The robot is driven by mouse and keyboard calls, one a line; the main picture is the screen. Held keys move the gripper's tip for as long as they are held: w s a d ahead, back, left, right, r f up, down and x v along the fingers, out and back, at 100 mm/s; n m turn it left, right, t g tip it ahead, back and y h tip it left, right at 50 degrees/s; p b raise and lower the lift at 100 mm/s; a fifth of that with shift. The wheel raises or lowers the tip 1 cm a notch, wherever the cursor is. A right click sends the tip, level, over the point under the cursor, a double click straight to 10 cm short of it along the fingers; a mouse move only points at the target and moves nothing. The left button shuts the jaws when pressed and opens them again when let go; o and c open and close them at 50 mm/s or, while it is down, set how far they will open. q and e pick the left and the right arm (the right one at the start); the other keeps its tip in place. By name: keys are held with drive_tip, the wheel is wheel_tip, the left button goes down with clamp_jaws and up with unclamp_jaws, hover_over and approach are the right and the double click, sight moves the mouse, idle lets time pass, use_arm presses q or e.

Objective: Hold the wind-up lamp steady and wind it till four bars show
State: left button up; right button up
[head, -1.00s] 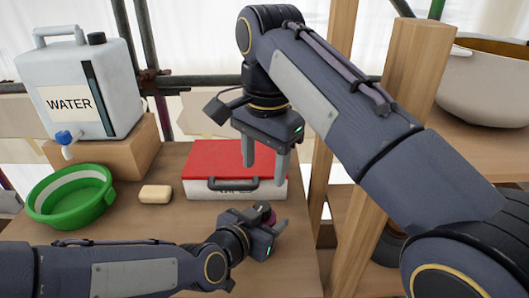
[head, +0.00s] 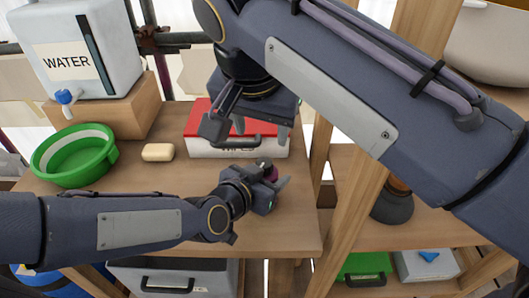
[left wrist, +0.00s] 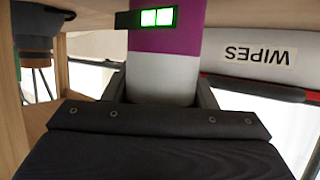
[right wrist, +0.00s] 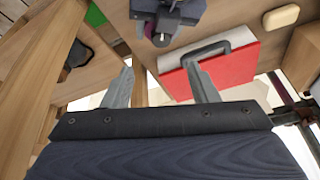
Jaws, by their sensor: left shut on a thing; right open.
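The wind-up lamp is a purple and grey upright cylinder (left wrist: 165,75). In the head view only a bit of purple (head: 270,173) and a dark top part (head: 263,162) show; my left gripper hides the rest. My left gripper (head: 277,184) is shut around the lamp's body, above the wooden table. My right gripper (head: 262,132) is open and empty, above and behind the lamp, in front of the red-lidded case. Its two fingers also show apart in the right wrist view (right wrist: 158,82).
The red-lidded white case (head: 210,150) stands behind the lamp. Soap (head: 157,152), a green basin (head: 75,155) and a water container (head: 75,55) are to the left. A wooden post (head: 355,195) stands at right.

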sight(265, 162)
drive_tip(key=shift+n+t, duration=0.3)
drive_tip(key=x, duration=1.2)
drive_tip(key=shift+s+f, duration=0.1)
drive_tip(key=shift+s, duration=0.15)
drive_tip(key=c, duration=1)
